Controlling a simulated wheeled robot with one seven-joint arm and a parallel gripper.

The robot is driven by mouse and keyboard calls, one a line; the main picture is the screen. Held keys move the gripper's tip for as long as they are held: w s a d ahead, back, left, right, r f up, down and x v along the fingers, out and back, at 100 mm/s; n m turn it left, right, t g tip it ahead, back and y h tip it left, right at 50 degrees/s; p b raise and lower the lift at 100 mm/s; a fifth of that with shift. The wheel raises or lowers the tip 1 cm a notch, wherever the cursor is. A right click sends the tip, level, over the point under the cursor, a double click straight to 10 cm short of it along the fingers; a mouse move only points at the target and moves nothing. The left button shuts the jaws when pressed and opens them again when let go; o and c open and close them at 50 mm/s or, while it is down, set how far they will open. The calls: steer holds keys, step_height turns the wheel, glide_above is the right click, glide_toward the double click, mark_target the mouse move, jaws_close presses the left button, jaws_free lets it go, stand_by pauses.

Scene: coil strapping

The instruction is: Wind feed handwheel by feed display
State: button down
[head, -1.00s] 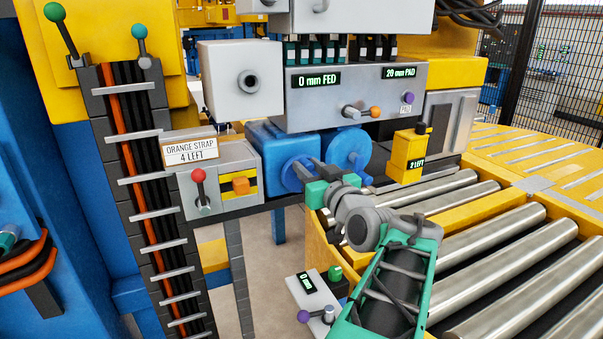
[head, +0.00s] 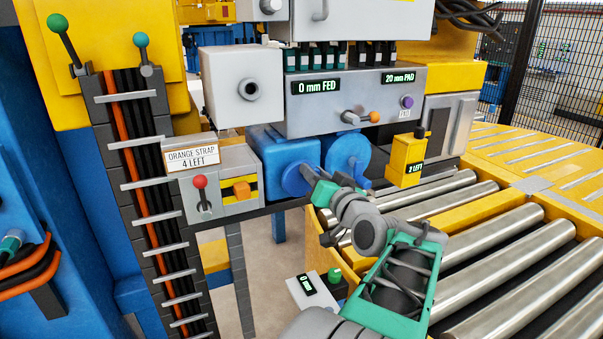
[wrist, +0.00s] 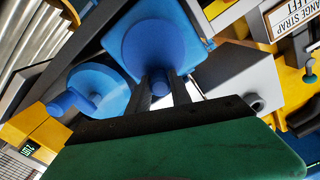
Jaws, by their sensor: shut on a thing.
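Two blue handwheels sit side by side under the grey panel. The left one, the feed handwheel (head: 295,181), is on a blue box and also shows in the wrist view (wrist: 152,42). My gripper (head: 310,176) is at this left wheel. In the wrist view my gripper's dark fingers (wrist: 160,92) are shut on the wheel's blue crank knob (wrist: 158,80), one on each side. The feed display (head: 316,86) reads 0 mm FED. The right handwheel (head: 347,153) stands apart from the fingers; its own knob (wrist: 61,103) shows in the wrist view.
The pad display (head: 398,77) reads 20 mm PAD. A yellow box (head: 406,160) reading 2 LEFT stands right of the wheels. The grey unit with a red lever (head: 202,190) is at left. The roller conveyor (head: 510,260) lies to the right, beside my arm.

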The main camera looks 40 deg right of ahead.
steer(key=m+p, duration=0.2)
steer(key=m, duration=0.1)
steer(key=shift+s+d+f, duration=0.15)
steer(key=shift+d, duration=0.25)
steer(key=shift+d+f+m+p, duration=0.15)
steer(key=shift+f+m+p, duration=0.25)
steer(key=shift+m, duration=0.5)
steer(key=shift+r, duration=0.1)
steer(key=shift+s+d+f+m+p, duration=0.15)
steer(key=shift+f+m+p, duration=0.1)
steer(key=shift+m+p, duration=0.45)
steer(key=shift+w+d+f+m+p, duration=0.1)
steer(key=shift+f+m+p, duration=0.25)
steer(key=shift+m, duration=0.55)
steer(key=shift+s+d+f+m+p, duration=0.1)
steer(key=shift+d+f+m+p, duration=0.05)
steer(key=shift+m+p, duration=0.6)
